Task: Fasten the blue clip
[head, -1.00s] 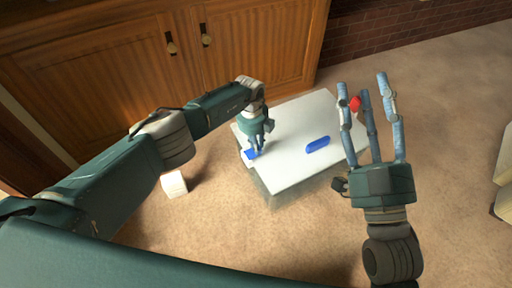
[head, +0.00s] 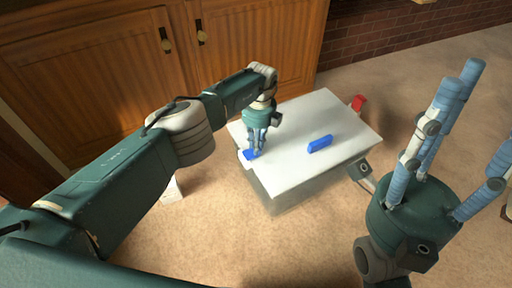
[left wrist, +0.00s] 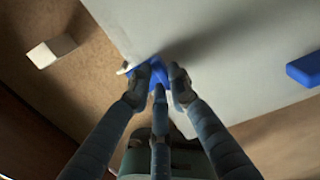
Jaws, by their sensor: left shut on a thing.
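A blue clip (head: 250,154) is at the left edge of the white box (head: 290,170), and it also shows in the left wrist view (left wrist: 150,72), between my fingertips. My left gripper (head: 257,148) points down and is shut on this clip; its fingers (left wrist: 155,88) hide part of it. I cannot tell how the clip sits against the edge. A second blue piece (head: 320,144) lies on the box's white top, apart from the gripper. My right gripper (head: 482,120) is at the right, its fingers spread and empty, clear of the box.
A red object (head: 358,103) shows just beyond the box's right far edge. A white block (head: 172,190) is on the floor at the left, partly behind my left arm. A wooden cabinet (head: 90,75) stands behind. Carpet between box and right gripper is clear.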

